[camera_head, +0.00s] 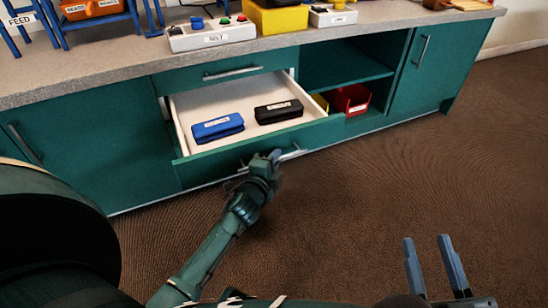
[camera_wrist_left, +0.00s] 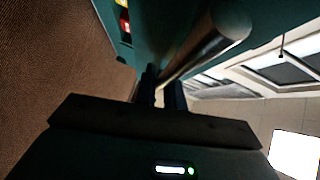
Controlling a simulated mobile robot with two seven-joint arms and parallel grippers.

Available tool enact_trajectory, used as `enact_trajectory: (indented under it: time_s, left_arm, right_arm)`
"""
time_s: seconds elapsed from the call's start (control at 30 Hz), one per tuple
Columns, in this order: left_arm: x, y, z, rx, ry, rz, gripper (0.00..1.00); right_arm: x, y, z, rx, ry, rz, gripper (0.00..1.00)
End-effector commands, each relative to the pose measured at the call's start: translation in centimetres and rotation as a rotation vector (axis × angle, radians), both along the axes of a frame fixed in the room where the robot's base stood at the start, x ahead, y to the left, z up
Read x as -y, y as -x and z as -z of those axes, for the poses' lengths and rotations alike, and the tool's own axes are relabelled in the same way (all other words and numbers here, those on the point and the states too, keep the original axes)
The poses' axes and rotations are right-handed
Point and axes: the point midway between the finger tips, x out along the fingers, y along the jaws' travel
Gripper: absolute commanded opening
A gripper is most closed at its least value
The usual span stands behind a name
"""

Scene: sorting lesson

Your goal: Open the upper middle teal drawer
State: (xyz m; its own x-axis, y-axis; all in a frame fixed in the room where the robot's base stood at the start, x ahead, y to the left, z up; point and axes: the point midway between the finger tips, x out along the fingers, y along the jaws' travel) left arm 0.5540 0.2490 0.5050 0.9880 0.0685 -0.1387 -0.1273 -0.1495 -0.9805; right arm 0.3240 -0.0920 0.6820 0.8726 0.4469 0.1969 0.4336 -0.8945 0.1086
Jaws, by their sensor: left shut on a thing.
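In the head view a teal drawer (camera_head: 222,146) in the middle of the counter stands pulled out. Its white inside holds a blue case (camera_head: 217,128) and a black case (camera_head: 278,111). My left gripper (camera_head: 272,157) is at its front, shut on the metal bar handle (camera_head: 293,154). The handle also shows in the left wrist view (camera_wrist_left: 205,46), running between the fingers. Above the open drawer, a teal drawer front with its own bar handle (camera_head: 234,72) is closed. My right gripper (camera_head: 434,262) is open and empty over the brown floor.
To the right is an open teal shelf (camera_head: 335,72) with a red bin (camera_head: 351,99) and a yellow bin. Closed cabinet doors (camera_head: 425,70) flank the drawers. The grey countertop (camera_head: 115,72) carries boxes and trays. The brown carpet (camera_head: 370,190) in front is clear.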

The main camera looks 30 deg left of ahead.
Motion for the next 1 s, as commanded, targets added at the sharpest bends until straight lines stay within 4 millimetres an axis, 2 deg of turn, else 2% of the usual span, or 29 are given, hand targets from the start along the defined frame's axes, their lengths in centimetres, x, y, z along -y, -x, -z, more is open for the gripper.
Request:
enact_trajectory:
  time_s: [0.17,0.2,0.47,1.0]
  left_arm:
    - [-0.04,0.0,0.01,0.0,0.0,-0.001,0.0]
    - [-0.04,-0.01,0.01,0.0,0.0,-0.001,0.11]
    - [-0.03,-0.02,0.0,0.0,0.0,0.0,0.32]
    - [-0.36,-0.05,-0.22,0.0,-0.001,0.001,0.32]
  right_arm:
    - [0.03,0.01,0.0,0.0,0.0,0.001,0.36]
    - [0.03,0.01,0.0,0.0,0.0,0.001,0.36]
    - [0.04,0.02,-0.01,0.0,-0.001,0.001,0.36]
    - [0.04,0.03,-0.41,0.004,0.005,0.002,0.36]
